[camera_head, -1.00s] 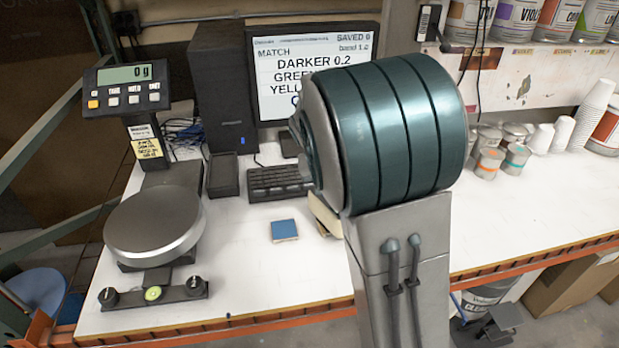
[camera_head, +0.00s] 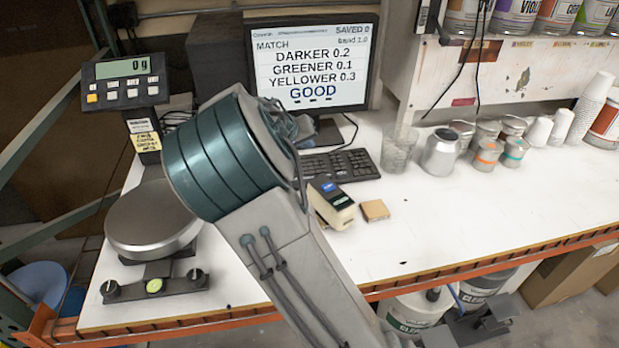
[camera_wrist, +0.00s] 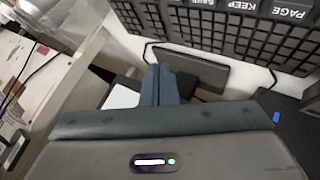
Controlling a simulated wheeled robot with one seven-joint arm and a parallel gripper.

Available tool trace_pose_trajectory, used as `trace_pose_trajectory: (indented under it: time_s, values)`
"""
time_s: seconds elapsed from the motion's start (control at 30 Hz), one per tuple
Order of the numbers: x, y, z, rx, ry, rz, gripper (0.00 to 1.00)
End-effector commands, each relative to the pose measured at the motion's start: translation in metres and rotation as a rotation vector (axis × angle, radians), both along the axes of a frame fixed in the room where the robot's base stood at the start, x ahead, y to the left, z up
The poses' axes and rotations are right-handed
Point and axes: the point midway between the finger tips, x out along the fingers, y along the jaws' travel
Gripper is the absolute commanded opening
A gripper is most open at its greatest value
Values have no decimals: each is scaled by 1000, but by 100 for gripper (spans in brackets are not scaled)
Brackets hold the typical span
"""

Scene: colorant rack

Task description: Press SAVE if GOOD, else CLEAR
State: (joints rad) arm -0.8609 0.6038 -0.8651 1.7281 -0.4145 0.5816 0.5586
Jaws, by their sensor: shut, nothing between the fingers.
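The monitor (camera_head: 312,70) reads MATCH, DARKER 0.2, GREENER 0.1, YELLOWER 0.3 and GOOD, with SAVED 0 at the top. The black keyboard (camera_head: 340,165) lies in front of it, its left part hidden by my arm. In the wrist view the keyboard (camera_wrist: 225,35) shows upside down along the top.
A scale with a round pan (camera_head: 150,222) stands at left, its display (camera_head: 122,68) reading 0 g. A beige handheld device (camera_head: 332,203) and a small tan block (camera_head: 375,210) lie near my arm. A glass (camera_head: 398,150) and metal can (camera_head: 440,152) stand right of the keyboard. The front right bench is clear.

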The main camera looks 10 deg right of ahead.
Motion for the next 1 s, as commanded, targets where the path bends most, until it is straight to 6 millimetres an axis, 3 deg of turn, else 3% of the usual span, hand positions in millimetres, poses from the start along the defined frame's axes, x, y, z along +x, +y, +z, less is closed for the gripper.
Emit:
trace_pose_trajectory:
  time_s: [0.27, 0.7, 1.0]
  values:
    - [0, 0, -20, 0, 1, 0, 0]
    - [0, 0, -81, 1, 1, 0, 0]
    - [0, 0, -88, 1, 1, 0, 0]
